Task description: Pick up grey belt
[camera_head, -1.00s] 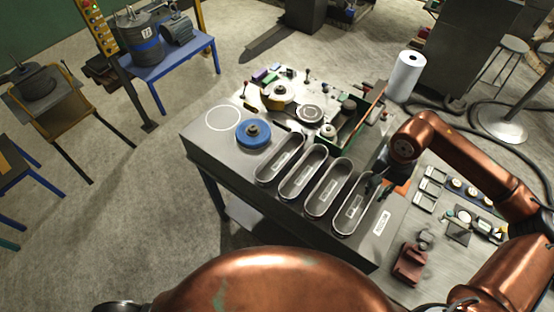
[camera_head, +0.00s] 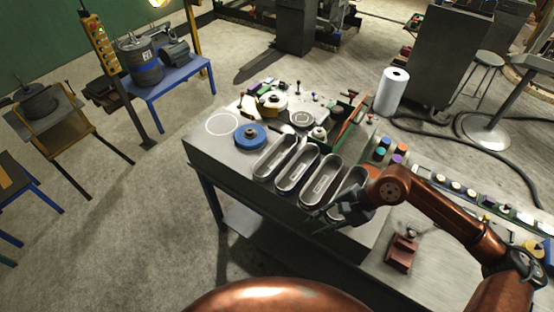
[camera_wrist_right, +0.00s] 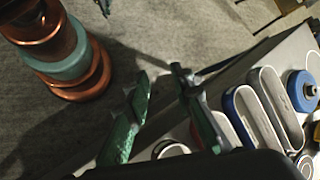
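Several oval grey trays stand side by side on the bench: the leftmost tray (camera_head: 275,156), two middle trays (camera_head: 297,170) (camera_head: 321,181) and the rightmost tray (camera_head: 346,182), partly covered by my right gripper (camera_head: 318,221). I cannot tell which holds the grey belt; no belt shows clearly. My right gripper is open, empty and low at the trays' near end, beyond the bench's front edge. In the wrist view its green-edged fingers (camera_wrist_right: 160,76) are apart with floor between them, and oval rims, one blue-edged (camera_wrist_right: 236,108), lie to the right. My left gripper is out of view.
A blue disc (camera_head: 250,136) and a white painted ring (camera_head: 223,124) are on the bench's left part. Behind the trays stands clutter with a green-walled box (camera_head: 340,133). A red-brown vise (camera_head: 402,252) is at right.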

